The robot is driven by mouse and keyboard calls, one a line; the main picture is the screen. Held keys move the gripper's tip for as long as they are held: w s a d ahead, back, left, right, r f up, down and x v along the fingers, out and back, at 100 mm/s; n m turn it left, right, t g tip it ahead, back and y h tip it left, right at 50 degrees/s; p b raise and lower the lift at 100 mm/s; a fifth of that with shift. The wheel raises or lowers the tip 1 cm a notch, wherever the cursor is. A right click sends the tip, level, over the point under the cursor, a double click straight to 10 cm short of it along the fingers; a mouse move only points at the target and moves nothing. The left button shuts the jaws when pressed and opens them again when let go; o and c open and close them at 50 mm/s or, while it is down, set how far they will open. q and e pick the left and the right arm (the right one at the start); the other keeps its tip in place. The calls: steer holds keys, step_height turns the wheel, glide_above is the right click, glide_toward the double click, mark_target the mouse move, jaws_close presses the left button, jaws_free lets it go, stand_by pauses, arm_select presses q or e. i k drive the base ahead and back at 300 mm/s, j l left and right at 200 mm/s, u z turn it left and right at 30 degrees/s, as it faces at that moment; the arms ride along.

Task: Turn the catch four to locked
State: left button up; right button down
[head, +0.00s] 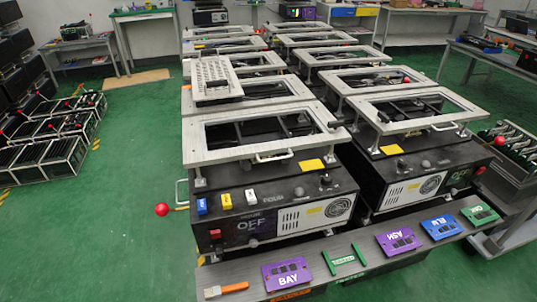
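I cannot tell which fixture is catch four; no label with that name is legible. A lever with a red ball knob (162,209) sticks out at the left side of the near left machine (270,215). A further red knob (499,140) is by the rack at the right edge. The near left machine's front has a panel reading OFF (249,225). Neither of my grippers shows in this view.
A dark ledge (240,270) in front carries a purple BAY plate (288,274), another purple plate (398,240), a blue plate (441,227), a green plate (480,214) and an orange-handled brush (228,289). Racks (45,155) stand at left. Green floor (100,230) is clear at left.

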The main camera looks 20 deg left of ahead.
mark_target(335, 125)
steer(key=i+j+z, duration=0.1)
steer(key=j, duration=0.3)
steer(key=i+j+z, duration=0.1)
steer(key=j, duration=0.3)
steer(key=i+j+z, duration=0.1)
steer(key=i+j, duration=0.15)
steer(key=j, duration=0.15)
steer(key=i+j, duration=0.1)
steer(key=j, duration=0.3)
steer(key=z, duration=0.05)
